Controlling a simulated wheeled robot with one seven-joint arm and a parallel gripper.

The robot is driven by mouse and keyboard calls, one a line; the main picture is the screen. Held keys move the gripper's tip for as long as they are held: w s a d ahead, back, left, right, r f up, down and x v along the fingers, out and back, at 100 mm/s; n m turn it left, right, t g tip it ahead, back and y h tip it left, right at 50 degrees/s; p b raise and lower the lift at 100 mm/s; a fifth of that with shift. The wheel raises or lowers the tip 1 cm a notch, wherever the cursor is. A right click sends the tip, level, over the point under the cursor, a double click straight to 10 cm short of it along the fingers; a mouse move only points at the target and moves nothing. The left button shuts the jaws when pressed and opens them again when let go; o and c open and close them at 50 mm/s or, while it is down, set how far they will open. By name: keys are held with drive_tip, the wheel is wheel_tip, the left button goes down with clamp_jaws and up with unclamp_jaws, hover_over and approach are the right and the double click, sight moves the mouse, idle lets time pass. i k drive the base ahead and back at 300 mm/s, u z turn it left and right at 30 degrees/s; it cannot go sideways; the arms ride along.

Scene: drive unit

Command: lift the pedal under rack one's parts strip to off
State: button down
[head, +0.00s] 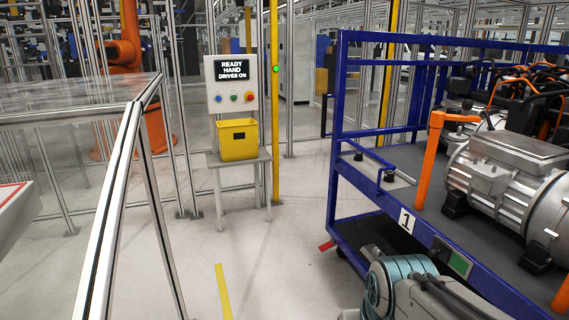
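A blue rack (342,150) with a white plate marked 1 (406,221) stands at the right. A small red pedal (327,246) sticks out low at the rack's near left corner, close to the floor and beside a dark caster. It is small in the picture, and I cannot tell whether it is up or down. My arm's teal and grey links show at the bottom right, in front of the rack's lower side. My gripper is not in view, so its place relative to the pedal does not show.
Grey drive units (500,175) and an orange post (430,160) stand on the rack. The floor between is clear.

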sight(325, 247)
drive_tip(key=i, duration=3.5)
drive_tip(key=z, duration=0.1)
